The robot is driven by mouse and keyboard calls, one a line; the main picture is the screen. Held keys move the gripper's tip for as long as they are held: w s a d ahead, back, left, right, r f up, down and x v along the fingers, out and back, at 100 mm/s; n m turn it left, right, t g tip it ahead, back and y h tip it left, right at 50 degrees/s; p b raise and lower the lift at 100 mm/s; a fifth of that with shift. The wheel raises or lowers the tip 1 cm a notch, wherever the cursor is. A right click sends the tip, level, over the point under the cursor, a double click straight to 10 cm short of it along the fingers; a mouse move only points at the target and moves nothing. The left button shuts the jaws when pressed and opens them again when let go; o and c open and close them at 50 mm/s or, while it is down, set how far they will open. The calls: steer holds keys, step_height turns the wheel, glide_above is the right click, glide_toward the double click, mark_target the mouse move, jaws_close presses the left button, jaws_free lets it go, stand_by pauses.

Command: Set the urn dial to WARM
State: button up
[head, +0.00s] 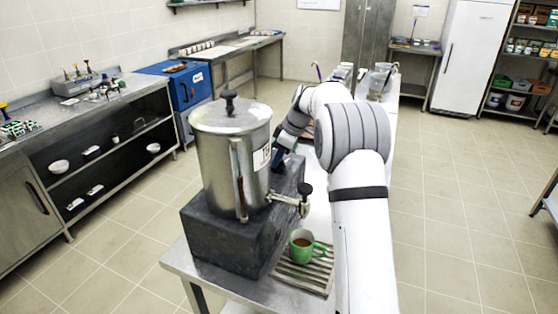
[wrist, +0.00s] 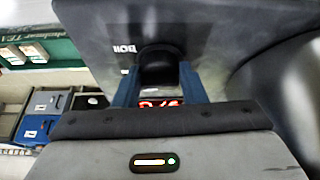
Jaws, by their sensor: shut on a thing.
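The steel urn (head: 218,150) stands on a dark base block (head: 222,235) at the near end of the counter. In the wrist view, the black urn dial (wrist: 157,68) sits on the base's dark grey panel (wrist: 215,35). My gripper (wrist: 160,88) has its two blue fingers shut on the dial, one at each side. In the head view, my gripper (head: 280,160) is at the right side of the urn and hides the dial. A white "BOIL" mark shows up and left of the dial. Its pointer and the WARM mark cannot be made out. A red display below is partly covered.
A tap (head: 290,201) with a black knob juts from the urn's front. A green mug (head: 303,247) with brown liquid stands on the slatted drip tray (head: 302,276). Glass jugs (head: 378,82) stand farther back on the counter. Open tiled floor lies to the right.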

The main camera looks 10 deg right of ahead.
steer(key=n+g, duration=0.1)
steer(key=n, duration=0.3)
steer(key=shift+w+n+g+p, duration=0.15)
steer(key=shift+n+g+p, duration=0.15)
steer(key=shift+g+p, duration=0.1)
stand_by(0.4)
steer(key=o, duration=1)
steer(key=shift+y, duration=0.3)
steer(key=shift+r, duration=0.1)
steer(key=v, duration=0.7)
steer(key=shift+d+r, duration=0.15)
steer(key=shift+r, duration=0.15)
